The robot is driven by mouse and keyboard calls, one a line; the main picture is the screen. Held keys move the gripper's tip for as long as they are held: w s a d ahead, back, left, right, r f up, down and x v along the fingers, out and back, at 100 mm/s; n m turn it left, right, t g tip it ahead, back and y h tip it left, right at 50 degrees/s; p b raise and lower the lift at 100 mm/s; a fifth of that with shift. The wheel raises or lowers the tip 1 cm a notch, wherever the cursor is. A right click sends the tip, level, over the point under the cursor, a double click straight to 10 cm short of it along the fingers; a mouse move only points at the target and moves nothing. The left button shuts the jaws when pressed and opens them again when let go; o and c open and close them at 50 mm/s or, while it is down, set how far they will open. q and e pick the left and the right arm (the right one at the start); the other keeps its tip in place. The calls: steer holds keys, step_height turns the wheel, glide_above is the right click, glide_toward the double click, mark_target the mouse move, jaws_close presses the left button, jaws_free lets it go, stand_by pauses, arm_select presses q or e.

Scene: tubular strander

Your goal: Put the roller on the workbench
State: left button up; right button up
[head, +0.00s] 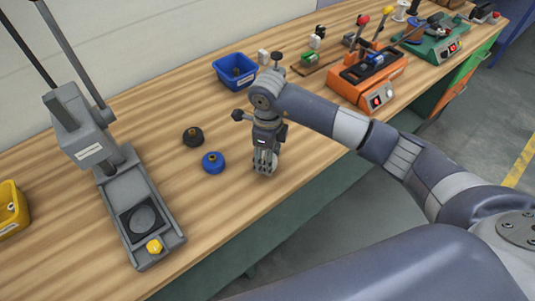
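The wooden workbench (225,205) runs diagonally across the head view. A blue round piece with a brass-coloured centre (213,162) and a black one like it (193,137) lie on the bench top, apart from each other. Either could be the roller; I cannot tell which. My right gripper (265,168) points down over the bench, just right of the blue piece and not touching it. Its fingers look close together, with nothing visible between them, but their gap is too small to judge. My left gripper is out of view.
A grey press-like device (125,190) stands at the left, beside a yellow bin (12,208). A blue bin (235,72) holding a dark piece is behind my gripper. An orange machine (368,80) and a green machine (432,45) stand farther right. The bench front is clear.

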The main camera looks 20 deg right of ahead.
steer(key=shift+f, duration=0.25)
steer(key=shift+f, duration=0.1)
steer(key=shift+f+b, duration=0.15)
steer(key=shift+b, duration=0.15)
steer(key=o, duration=1.5)
